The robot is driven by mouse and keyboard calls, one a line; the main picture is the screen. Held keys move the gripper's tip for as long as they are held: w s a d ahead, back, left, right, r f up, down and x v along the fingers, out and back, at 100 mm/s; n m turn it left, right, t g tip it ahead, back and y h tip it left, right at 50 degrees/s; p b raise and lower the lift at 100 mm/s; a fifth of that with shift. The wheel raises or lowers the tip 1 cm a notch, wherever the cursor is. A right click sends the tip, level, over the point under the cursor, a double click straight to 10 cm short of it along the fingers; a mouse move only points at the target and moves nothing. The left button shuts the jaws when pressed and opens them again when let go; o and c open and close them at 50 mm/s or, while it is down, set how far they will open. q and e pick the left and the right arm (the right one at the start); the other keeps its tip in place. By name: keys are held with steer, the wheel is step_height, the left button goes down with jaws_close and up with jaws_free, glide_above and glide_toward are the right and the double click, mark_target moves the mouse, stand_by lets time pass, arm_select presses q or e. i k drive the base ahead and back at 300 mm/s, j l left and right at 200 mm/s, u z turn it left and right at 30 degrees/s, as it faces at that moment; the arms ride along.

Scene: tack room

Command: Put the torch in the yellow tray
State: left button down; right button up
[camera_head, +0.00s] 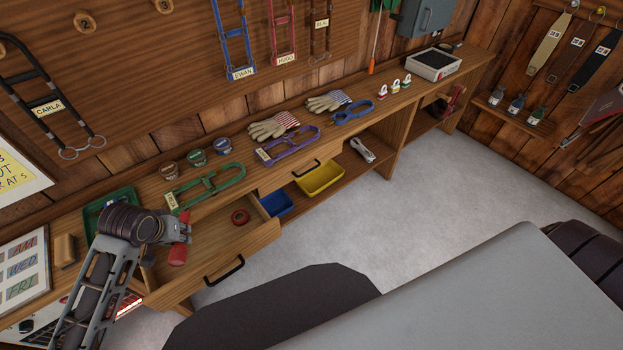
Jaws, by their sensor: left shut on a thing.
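My left gripper (180,232) comes in from the left and is shut on a small red cylinder, which looks like the torch (178,255). It holds the torch over the left end of the open drawer; the gripper and wrist hide part of it. The yellow tray (320,181) is on the low shelf under the bench, to the right of the drawer, and looks empty. My right gripper is not in view.
A blue tray (276,204) sits between drawer and yellow tray. A green tray (97,209), tins, a green halter (208,184), a purple halter (287,147) and gloves (272,127) lie on the bench. Floor ahead is clear.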

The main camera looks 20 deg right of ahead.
mark_target(324, 177)
steer(key=i+l+u, duration=0.2)
steer(key=l, duration=1.7)
steer(key=l+u, duration=0.25)
steer(key=l, duration=1.65)
steer(key=l+u, duration=0.2)
steer(key=l, duration=1.7)
